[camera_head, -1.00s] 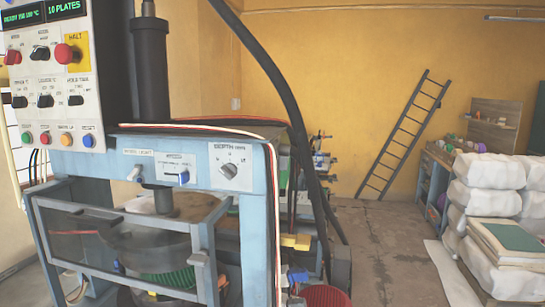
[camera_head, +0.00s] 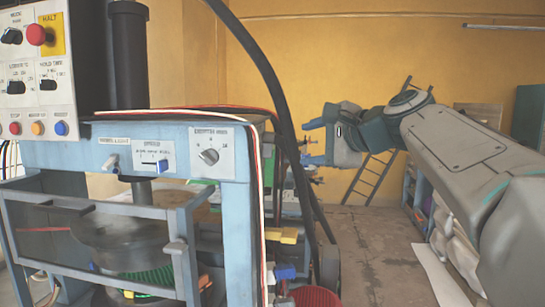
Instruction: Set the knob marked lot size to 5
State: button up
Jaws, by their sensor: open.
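No label that I can read as lot size shows in this view. The white control panel (camera_head: 30,106) at the upper left carries black knobs, among them an upper one (camera_head: 12,36), a lower left one (camera_head: 16,87) and a lower right one (camera_head: 47,85). Its left part is cut off by the picture edge. A separate round grey knob (camera_head: 208,156) sits on a white plate on the press's blue beam; its small lettering is too blurred to read surely. My gripper (camera_head: 309,143) is open and empty, pointing left, right of the press and apart from all knobs.
A red HALT button (camera_head: 37,35) and several coloured buttons (camera_head: 37,128) share the panel. A blue slider (camera_head: 162,164) and a lever (camera_head: 111,162) are left of the grey knob. A thick black hose (camera_head: 268,75) runs between the press and my gripper.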

aim_at(271, 151)
jog(key=p+x, duration=0.1)
jog(key=x, duration=1.2)
jog(key=shift+w+a+p, duration=0.3)
jog(key=shift+p, duration=0.1)
jog(key=c, duration=1)
